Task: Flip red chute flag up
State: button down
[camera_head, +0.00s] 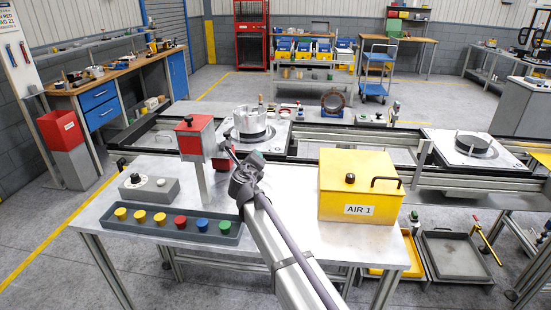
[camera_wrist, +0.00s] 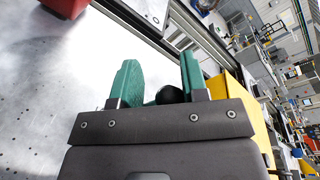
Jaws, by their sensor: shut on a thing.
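A red box (camera_head: 195,137) with a dark knob on top stands on a grey post at the left of the near table. A smaller red piece (camera_head: 221,163) shows just right of the post, partly hidden by my gripper; I cannot tell for sure which red part is the flag. My gripper (camera_head: 246,161) is just right of the post. In the wrist view its green fingers (camera_wrist: 159,85) stand apart, shut on a black rounded knob (camera_wrist: 170,95) between them. What the knob joins is hidden. A red part (camera_wrist: 66,6) shows at that view's upper left.
A yellow box (camera_head: 335,196) marked AIR 1 stands right of my arm. A grey tray of coloured knobs (camera_head: 152,226) and a grey control box (camera_head: 148,188) lie at the left. Behind runs a conveyor with a pallet holding a metal housing (camera_head: 249,122).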

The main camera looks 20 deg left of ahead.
jog(key=shift+s+a, duration=0.1)
dwell(0.4)
jog(key=c, duration=0.7)
grip_release()
jog(key=shift+o, duration=0.2)
jog(key=p+v, duration=0.1)
jog(key=v, duration=0.9)
jog(key=shift+s+p, duration=0.35)
